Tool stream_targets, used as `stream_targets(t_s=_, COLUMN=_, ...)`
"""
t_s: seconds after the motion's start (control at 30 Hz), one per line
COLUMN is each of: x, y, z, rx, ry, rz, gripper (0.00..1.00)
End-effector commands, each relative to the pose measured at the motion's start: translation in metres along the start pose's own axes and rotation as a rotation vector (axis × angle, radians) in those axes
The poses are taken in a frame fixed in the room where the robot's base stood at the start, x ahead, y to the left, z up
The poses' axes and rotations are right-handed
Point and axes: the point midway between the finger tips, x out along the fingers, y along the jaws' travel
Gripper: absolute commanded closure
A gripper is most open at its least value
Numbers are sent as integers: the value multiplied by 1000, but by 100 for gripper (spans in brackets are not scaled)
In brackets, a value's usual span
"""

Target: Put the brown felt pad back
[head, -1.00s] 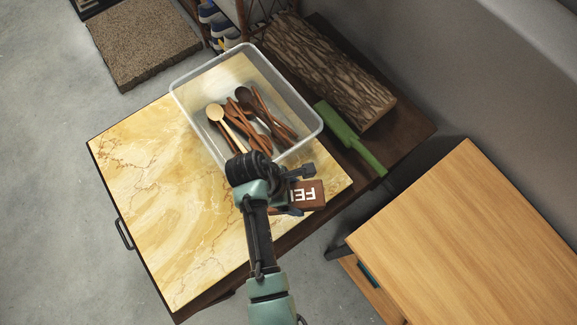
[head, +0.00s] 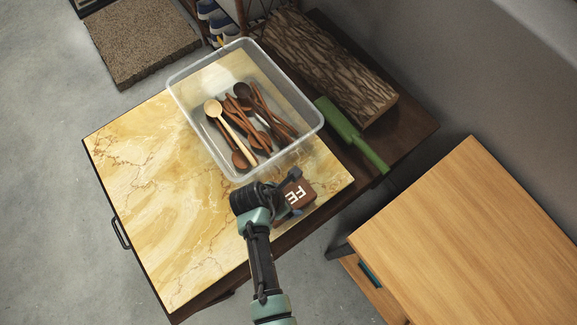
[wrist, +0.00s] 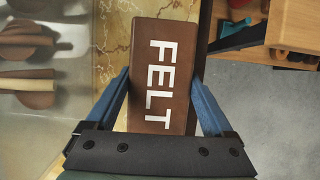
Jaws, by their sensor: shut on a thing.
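The brown felt pad (head: 297,194) is a small brown block with white "FELT" lettering. In the wrist view the pad (wrist: 162,75) lies lengthwise between the two blue fingers of my gripper (wrist: 163,95). My gripper (head: 291,196) is shut on it in the head view, near the right front part of the marble-patterned top. I cannot tell whether the pad touches the surface below it. Part of the pad is hidden behind the fingers and palm.
A clear plastic bin (head: 183,110) with several wooden spoons stands just behind my gripper on the yellow marble top (head: 150,190). A green brush-like tool (head: 350,135) and a bark-textured block (head: 330,70) lie to the right. A wooden table (head: 470,240) stands at the right.

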Motion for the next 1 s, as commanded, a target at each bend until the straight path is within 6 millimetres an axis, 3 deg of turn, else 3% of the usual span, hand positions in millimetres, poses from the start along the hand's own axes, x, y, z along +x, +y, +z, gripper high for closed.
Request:
stream_targets(t_s=0.1, x=12, y=0, z=-5, rx=1, ry=0, rz=0, gripper=74)
stream_targets(t_s=0.47, x=15, y=0, z=-6, rx=2, ry=-1, rz=1, gripper=74)
stream_targets(t_s=0.5, x=15, y=0, z=-6, rx=1, ry=-1, rz=1, gripper=11)
stream_targets(t_s=0.57, x=15, y=0, z=-6, rx=2, ry=-1, rz=1, gripper=1)
stream_targets(t_s=0.83, x=13, y=0, z=-5, rx=2, ry=-1, rz=1, gripper=0)
stream_targets(t_s=1.0, x=-3, y=1, z=-4, rx=1, ry=-1, rz=2, gripper=0)
